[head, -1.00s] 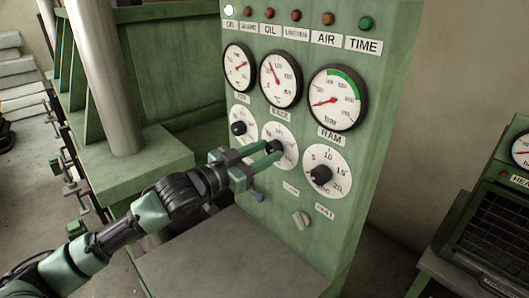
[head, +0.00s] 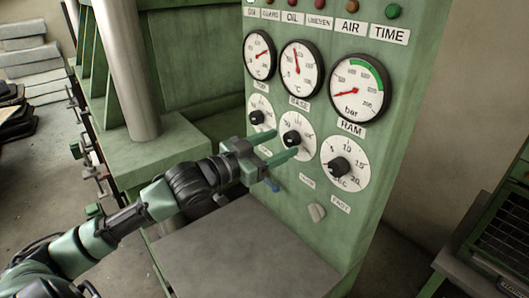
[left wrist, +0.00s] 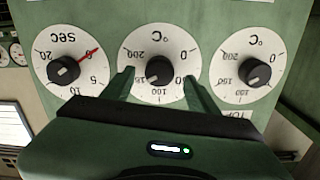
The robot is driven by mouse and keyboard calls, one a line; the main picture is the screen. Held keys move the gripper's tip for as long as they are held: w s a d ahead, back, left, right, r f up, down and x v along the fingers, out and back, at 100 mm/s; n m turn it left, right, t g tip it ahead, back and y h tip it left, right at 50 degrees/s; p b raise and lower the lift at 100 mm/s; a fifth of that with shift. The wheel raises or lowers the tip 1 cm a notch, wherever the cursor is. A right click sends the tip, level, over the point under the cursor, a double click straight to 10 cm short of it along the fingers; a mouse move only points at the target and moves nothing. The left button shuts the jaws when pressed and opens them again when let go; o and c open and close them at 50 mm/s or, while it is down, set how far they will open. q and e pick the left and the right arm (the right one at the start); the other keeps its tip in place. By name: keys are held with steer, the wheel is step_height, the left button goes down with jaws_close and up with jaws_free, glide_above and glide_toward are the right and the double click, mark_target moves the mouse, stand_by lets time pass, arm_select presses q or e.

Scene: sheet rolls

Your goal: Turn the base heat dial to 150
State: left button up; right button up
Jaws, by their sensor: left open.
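The base heat dial (head: 291,138) is the middle of three white dials on the green panel, with a black knob. It also shows upside down in the left wrist view (left wrist: 160,70). There a pale mark on its knob points to the lower left, towards the 150 side; the 150 figure is hidden by a finger. My left gripper (head: 285,145) is open in front of this dial. In the left wrist view its fingers (left wrist: 160,82) stand on either side of the knob, apart from it. My right gripper is not in view.
The top dial (head: 257,117) and the seconds dial (head: 340,166) flank it closely. Round gauges (head: 302,70) sit above. A grey switch (head: 317,212) is below right. A flat grey plate (head: 235,255) juts out under the panel.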

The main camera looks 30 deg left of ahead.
arm_select(q)
steer(key=b+v, duration=0.1)
steer(key=v, duration=0.5)
steer(key=shift+s+b, duration=0.2)
steer(key=shift+b, duration=0.1)
stand_by(0.4)
